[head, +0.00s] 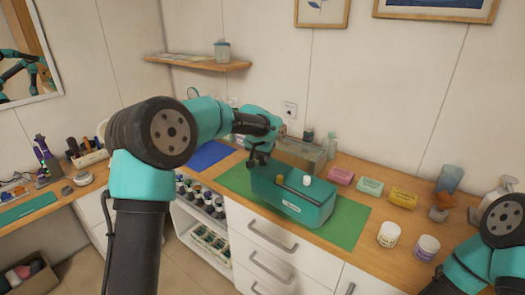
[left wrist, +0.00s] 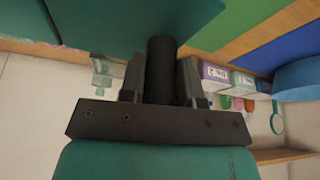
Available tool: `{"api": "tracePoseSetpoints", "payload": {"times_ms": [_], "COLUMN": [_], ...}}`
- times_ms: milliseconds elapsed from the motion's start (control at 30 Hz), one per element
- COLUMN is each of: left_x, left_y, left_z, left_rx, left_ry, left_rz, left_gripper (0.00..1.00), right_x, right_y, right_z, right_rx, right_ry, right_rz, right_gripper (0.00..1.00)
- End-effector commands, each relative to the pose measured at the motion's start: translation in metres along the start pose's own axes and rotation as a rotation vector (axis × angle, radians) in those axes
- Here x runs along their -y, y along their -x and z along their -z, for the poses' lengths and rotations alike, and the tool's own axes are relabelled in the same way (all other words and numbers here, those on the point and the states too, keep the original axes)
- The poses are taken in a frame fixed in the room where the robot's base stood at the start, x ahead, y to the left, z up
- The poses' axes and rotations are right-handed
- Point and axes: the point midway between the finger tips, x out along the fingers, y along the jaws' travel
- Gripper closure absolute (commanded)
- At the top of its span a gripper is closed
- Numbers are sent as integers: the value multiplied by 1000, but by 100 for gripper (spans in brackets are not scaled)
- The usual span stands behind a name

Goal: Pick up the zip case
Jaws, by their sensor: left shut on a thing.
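The teal zip case (head: 290,208), a box shape with a pale label on its front, is over the green mat (head: 349,225). A yellowish and a white cap show at its top. My left gripper (head: 257,160) is at the case's back left end. In the left wrist view the fingers (left wrist: 160,75) are shut on a dark round piece (left wrist: 162,62) that meets the teal case (left wrist: 120,25); it looks like the case's handle. I cannot tell whether the case is lifted. My right arm shows at the lower right of the head view, its gripper out of frame.
A clear bin (head: 302,153) stands behind the case. Pink (head: 341,176), green (head: 369,187) and yellow (head: 403,198) boxes line the right, with two white jars (head: 389,235) in front. A blue mat (head: 208,154) lies left. Bottles fill the cart shelves below.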

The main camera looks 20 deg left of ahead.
Motion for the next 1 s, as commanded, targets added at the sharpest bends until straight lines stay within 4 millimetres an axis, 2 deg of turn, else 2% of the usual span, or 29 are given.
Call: {"api": "tracePoseSetpoints", "payload": {"times_ms": [200,400,1000], "left_x": [-17,-24,-26], "left_y": [17,23,25], "left_z": [-28,-42,-45], "left_rx": [-1,-1,-1], "left_ry": [-2,0,1], "left_rz": [-1,0,0], "left_gripper": [100,100,100], "right_x": [0,0,0], "right_y": [0,0,0], "right_z": [0,0,0], "right_rx": [0,0,0], "right_ry": [0,0,0], "right_rz": [0,0,0], "right_gripper": [57,57,57]}}
